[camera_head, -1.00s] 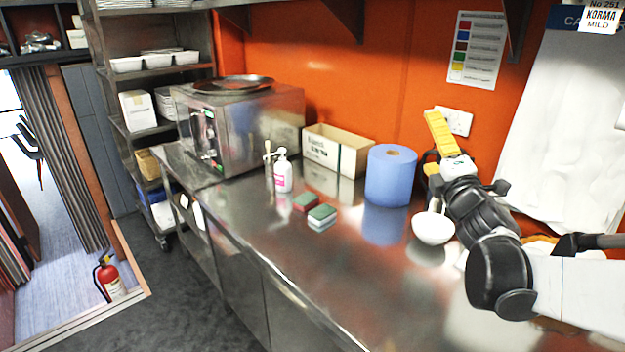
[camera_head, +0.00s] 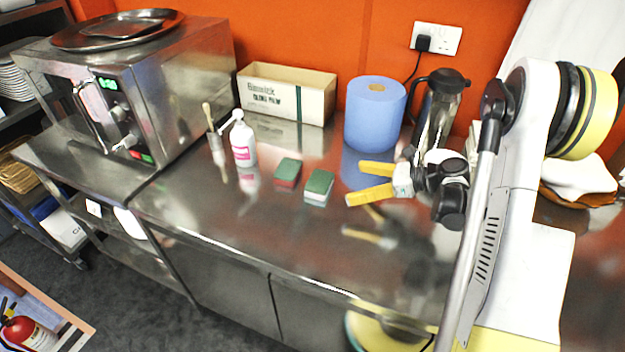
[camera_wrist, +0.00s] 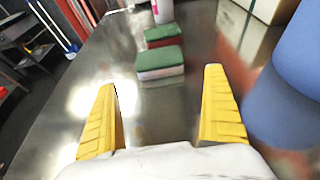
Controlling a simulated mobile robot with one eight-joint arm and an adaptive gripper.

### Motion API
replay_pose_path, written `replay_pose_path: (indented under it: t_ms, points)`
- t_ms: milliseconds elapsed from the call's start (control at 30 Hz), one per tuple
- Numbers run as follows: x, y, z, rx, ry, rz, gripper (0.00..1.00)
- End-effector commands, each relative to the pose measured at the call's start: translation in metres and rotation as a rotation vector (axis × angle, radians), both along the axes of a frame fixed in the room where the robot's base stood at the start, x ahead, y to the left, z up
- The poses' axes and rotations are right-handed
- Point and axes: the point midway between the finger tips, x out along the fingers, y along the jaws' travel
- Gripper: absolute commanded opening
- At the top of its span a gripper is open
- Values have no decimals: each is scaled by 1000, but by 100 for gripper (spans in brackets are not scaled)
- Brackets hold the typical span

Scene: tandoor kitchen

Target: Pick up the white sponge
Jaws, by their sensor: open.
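The white sponge (camera_head: 318,195) has a green top and a white lower part. It lies on the steel counter, left of my gripper (camera_head: 362,182) in the head view. In the wrist view the white sponge (camera_wrist: 158,70) is ahead of the fingertips, roughly between their lines but beyond them. My gripper's yellow fingers (camera_wrist: 162,88) are apart, with nothing between them. A second sponge, red with a green top (camera_head: 287,172), lies just behind and left of the white one; it also shows in the wrist view (camera_wrist: 163,38).
A blue paper roll (camera_head: 374,118) stands behind my gripper and close to the right finger in the wrist view. A pink-labelled bottle (camera_head: 243,145), cardboard box (camera_head: 285,97) and steel oven (camera_head: 150,85) stand further left. The counter front (camera_head: 235,220) is clear.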

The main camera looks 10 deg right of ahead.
Motion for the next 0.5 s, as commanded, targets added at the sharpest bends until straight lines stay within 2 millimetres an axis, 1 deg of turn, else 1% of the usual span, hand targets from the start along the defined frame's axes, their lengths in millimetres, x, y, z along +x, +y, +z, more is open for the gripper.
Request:
replay_pose_path:
  t_ms: [33, 200, 367, 500]
  points:
    - [4, 7, -4, 0, 0, 2, 100]
    - [19, 29, -16, 2, 0, 2, 100]
    - [27, 39, -21, 2, 0, 0, 100]
    - [34, 52, -31, 2, 0, 0, 100]
